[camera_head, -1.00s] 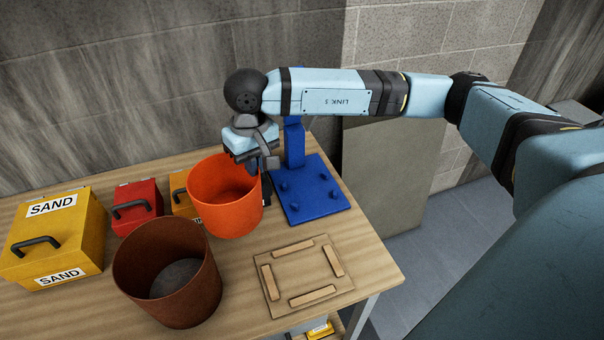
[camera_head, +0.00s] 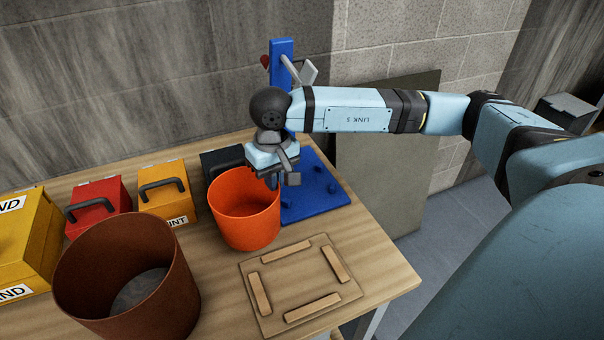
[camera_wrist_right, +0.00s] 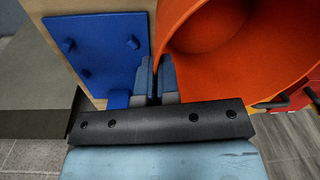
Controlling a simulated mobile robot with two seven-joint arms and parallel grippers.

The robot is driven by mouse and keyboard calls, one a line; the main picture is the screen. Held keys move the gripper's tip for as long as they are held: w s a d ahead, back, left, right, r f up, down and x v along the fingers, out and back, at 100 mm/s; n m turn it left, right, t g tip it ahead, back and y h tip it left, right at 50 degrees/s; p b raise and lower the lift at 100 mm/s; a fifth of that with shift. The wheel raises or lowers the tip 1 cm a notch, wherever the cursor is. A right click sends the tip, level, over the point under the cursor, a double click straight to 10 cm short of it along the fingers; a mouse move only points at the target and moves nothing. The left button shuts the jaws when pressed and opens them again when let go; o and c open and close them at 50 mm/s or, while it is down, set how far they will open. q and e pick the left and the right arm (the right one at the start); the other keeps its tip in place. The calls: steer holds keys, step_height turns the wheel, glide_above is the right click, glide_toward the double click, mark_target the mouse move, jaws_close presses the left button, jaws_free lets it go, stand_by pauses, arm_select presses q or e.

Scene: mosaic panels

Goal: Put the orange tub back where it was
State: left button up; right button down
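The orange tub (camera_head: 245,222) is an open, upright round tub in the middle of the head view, left of the blue board. My right gripper (camera_head: 282,180) is at the tub's far right rim, pointing down. In the right wrist view its two fingers (camera_wrist_right: 155,82) are close together at the edge of the tub's wall (camera_wrist_right: 215,75), shut on it. I cannot tell whether the tub's bottom touches the table. A wooden square with raised strips (camera_head: 262,318) lies empty in front of the tub. My left gripper is not in view.
A brown tub (camera_head: 180,300) stands front left. Red (camera_head: 98,210), yellow (camera_head: 165,190) and dark (camera_head: 222,160) boxes stand behind. The blue board (camera_head: 318,200) with pegs and a post (camera_head: 282,65) is close beside the orange tub. The table's right edge is near.

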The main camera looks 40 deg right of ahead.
steer(key=s+d+f+m+b, duration=0.2)
steer(key=s+d+b, duration=0.5)
steer(key=s+d, duration=0.65)
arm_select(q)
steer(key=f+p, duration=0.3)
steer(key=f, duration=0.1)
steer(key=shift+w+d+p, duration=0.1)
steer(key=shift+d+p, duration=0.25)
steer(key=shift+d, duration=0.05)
arm_select(e)
steer(key=w+d+f, duration=0.2)
steer(key=w+d, duration=0.1)
steer(key=w, duration=0.6)
steer(key=w+d+f, duration=0.1)
steer(key=w+d, duration=0.3)
steer(key=w, duration=0.5)
steer(key=shift+w+f, duration=0.2)
steer(key=shift+f, duration=0.2)
